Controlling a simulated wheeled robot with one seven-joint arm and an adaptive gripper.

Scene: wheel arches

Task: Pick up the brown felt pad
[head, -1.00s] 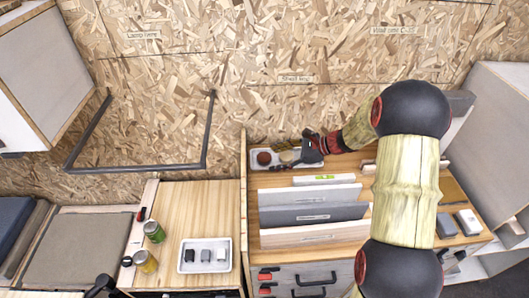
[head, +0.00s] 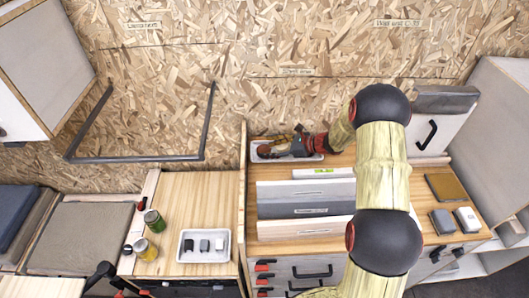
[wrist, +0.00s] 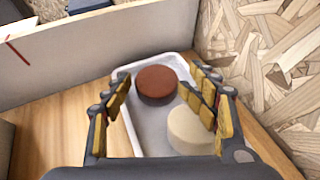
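The brown felt pad (wrist: 157,82), a round reddish-brown disc, lies in a white tray (wrist: 138,128) in the wrist view. A cream round pad (wrist: 188,133) lies beside it, nearer the camera. My gripper (wrist: 165,97) is open and empty, its fingers spread to the left and right of the brown pad. The right fingers partly overlap the pads in view. In the head view my gripper (head: 276,150) is low over the tray (head: 256,158) at the back of the bench, and the arm hides part of it. I cannot tell whether the fingers touch anything.
Upright panels (head: 305,197) stand in front of the tray, with a small level (head: 322,173) between. The chipboard wall (head: 275,90) rises right behind it. Another tray with small blocks (head: 203,258) and two jars (head: 153,222) stand to the left.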

